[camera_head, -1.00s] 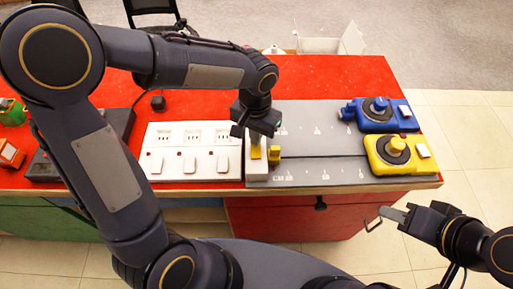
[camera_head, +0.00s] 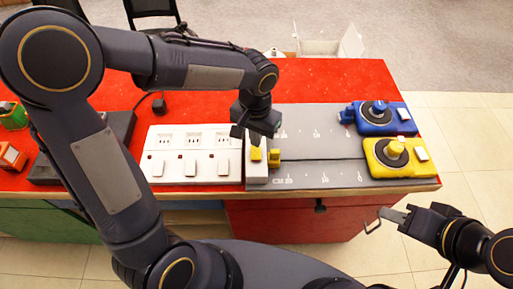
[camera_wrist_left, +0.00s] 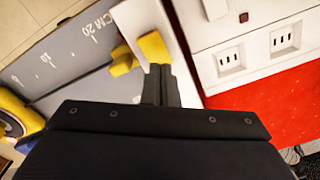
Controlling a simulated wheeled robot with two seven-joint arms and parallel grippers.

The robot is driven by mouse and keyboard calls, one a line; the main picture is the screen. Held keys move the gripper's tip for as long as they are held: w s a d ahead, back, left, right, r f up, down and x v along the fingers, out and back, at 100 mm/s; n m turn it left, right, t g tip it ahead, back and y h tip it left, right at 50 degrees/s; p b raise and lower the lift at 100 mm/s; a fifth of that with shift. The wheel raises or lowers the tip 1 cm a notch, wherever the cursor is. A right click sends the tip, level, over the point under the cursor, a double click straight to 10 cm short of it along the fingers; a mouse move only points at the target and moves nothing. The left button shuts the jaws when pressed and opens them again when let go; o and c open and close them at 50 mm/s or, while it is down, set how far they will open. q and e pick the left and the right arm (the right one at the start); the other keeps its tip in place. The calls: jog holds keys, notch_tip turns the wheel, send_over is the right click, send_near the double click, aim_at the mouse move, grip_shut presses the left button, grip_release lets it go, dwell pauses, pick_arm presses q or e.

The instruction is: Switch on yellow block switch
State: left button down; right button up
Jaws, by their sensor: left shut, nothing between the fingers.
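A yellow block switch (camera_head: 256,155) sits on a narrow white strip (camera_head: 257,173) near the table's front. A second yellow block (camera_head: 274,158) stands beside it on the grey ruler board. My left gripper (camera_head: 246,137) is above and just behind the switch, shut and empty. In the left wrist view, the shut fingertips (camera_wrist_left: 160,72) are close to the yellow switch (camera_wrist_left: 153,47), overlapping its lower edge; I cannot tell whether they touch. The other yellow block shows there too (camera_wrist_left: 122,59). My right gripper (camera_head: 387,215) is off the table's front right; its jaw opening is unclear.
A white socket panel (camera_head: 190,165) lies left of the switch. The grey ruler board (camera_head: 315,150) extends right, with blue (camera_head: 378,120) and yellow (camera_head: 396,158) devices at its right end. The red tabletop (camera_head: 330,82) is clear behind the board.

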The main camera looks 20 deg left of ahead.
aim_at(255, 149)
pick_arm(q)
notch_tip(255, 149, up, 5)
jog(key=p, duration=0.3)
dwell(0.6)
jog(key=s+a+r+n+t+h, duration=0.2)
jog(key=s+a+r, duration=0.1)
jog(key=s, duration=0.5)
jog(key=s+a+r+n+t+h, duration=0.1)
jog(key=s+a+r+n+t, duration=0.1)
jog(key=s+a, duration=0.4)
jog(key=shift+s+r+n+t+h, duration=0.35)
jog(key=shift+s+r+t, duration=0.35)
jog(key=shift+s, duration=0.4)
